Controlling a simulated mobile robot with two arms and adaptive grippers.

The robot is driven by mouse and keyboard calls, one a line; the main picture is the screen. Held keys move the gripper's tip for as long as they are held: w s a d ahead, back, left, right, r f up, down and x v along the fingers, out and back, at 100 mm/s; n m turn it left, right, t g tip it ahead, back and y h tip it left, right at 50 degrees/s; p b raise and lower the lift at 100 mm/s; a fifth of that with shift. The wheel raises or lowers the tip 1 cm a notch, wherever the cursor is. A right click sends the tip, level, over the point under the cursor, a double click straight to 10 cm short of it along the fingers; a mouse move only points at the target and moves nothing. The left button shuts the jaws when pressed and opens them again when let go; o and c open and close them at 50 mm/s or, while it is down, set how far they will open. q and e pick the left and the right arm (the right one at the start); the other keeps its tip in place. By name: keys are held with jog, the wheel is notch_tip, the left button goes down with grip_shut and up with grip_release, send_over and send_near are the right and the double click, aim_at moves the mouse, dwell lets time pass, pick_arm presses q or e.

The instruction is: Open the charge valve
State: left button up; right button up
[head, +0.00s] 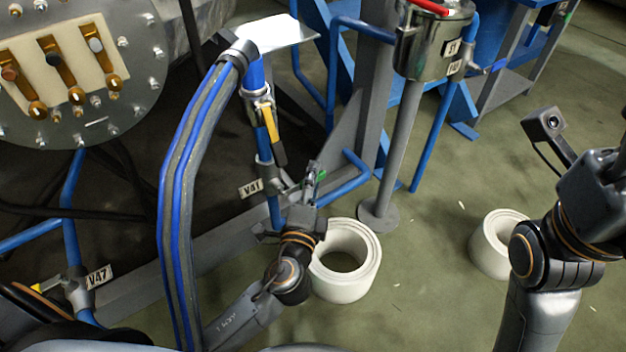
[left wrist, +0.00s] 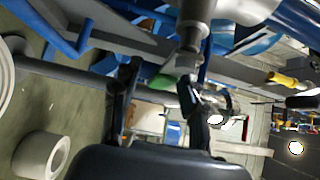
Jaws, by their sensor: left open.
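A blue pipe (head: 275,212) rises at the centre of the head view, with a white tag V41 (head: 250,188) beside it. Higher on this pipe is a valve with a yellow and black handle (head: 270,130). A small fitting with a green part (head: 319,176) sits just beyond my left gripper (head: 308,192). In the left wrist view, the two dark fingers of my left gripper (left wrist: 158,85) are apart, and a green part (left wrist: 163,81) shows between them. I cannot tell whether they touch it, or which valve is the charge valve.
White rings (head: 362,285) (head: 490,255) lie on the green floor. A metal vessel (head: 428,45) stands on a post behind. Thick blue and grey hoses (head: 180,190) hang left of my left arm. Valve V47 (head: 76,290) is at lower left.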

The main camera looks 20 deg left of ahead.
pick_arm(q)
jog(key=shift+w, duration=0.3)
grip_shut()
